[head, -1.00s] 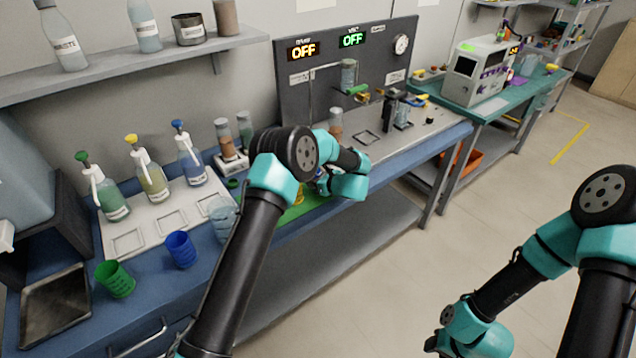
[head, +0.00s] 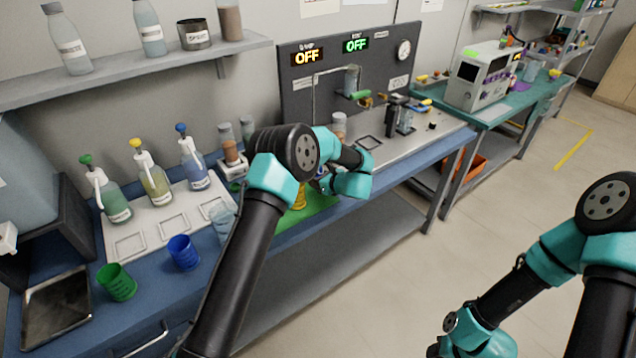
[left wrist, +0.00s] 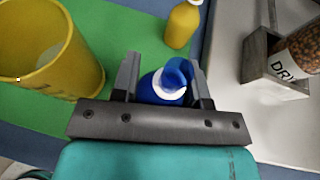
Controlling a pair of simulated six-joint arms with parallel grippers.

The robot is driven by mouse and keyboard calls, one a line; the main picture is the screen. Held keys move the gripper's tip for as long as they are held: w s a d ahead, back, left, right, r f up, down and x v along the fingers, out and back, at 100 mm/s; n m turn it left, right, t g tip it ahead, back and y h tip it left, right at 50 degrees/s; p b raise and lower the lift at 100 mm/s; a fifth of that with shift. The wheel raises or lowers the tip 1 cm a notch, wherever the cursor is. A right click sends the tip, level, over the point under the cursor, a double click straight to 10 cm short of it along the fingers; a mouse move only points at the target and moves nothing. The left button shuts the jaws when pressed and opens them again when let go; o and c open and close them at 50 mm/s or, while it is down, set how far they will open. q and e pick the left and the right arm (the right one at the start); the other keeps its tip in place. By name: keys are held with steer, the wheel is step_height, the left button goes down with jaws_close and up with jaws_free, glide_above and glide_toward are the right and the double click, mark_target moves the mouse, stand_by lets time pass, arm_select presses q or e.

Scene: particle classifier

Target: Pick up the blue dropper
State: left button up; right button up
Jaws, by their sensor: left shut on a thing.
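The blue dropper (left wrist: 172,90) stands between the fingers of my left gripper (left wrist: 163,68) in the left wrist view. It is a small blue bottle with a white collar and a blue tip. The fingers are shut on its two sides. A green mat (left wrist: 115,22) lies beneath; I cannot tell whether the dropper touches it. In the head view my left gripper (head: 322,184) is over the mat, and my own arm hides most of the dropper. My right arm is at the lower right of the head view, with its fingers out of frame.
A yellow cup (left wrist: 58,70) and a yellow dropper (left wrist: 181,25) stand on the mat close by. A blue cup (head: 183,252) and a green cup (head: 117,282) stand on the bench's left.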

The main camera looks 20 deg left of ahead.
arm_select(q)
steer(key=shift+s+r, duration=0.1)
steer(key=shift+r, duration=0.4)
steer(key=s+d, duration=0.2)
steer(key=s, duration=0.5)
steer(key=s+d+r, duration=0.1)
steer(key=s+d, duration=0.1)
steer(key=s, duration=0.6)
steer(key=shift+d+r, duration=0.15)
steer(key=shift+d, duration=0.2)
steer(key=shift+r, duration=0.1)
stand_by(0.6)
